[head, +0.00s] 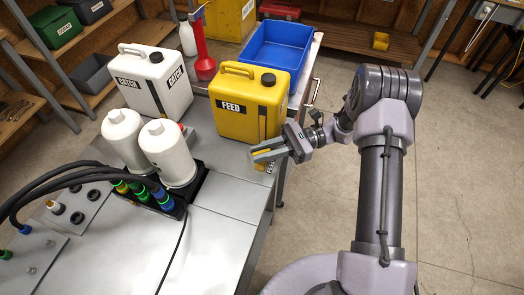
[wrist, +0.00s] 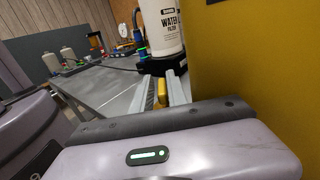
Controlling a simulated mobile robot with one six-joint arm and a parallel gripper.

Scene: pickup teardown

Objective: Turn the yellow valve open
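The yellow valve handle (head: 262,152) is at the right edge of the metal bench, below the yellow FEED jug. My gripper (head: 268,151) reaches it from the right, with one finger on each side of the handle. In the wrist view the handle (wrist: 163,88) is a narrow yellow piece between the two grey fingers (wrist: 162,93), which look closed on it. The valve's body and base are mostly hidden by the fingers. The handle's exact angle is hard to tell.
The yellow FEED jug (head: 247,103) stands close behind my gripper and fills the wrist view's right side. A white CATCH jug (head: 152,80), white filter canisters (head: 168,152) and a blue bin (head: 278,47) are nearby. Black hoses (head: 62,178) cross the left. Floor right of the bench is clear.

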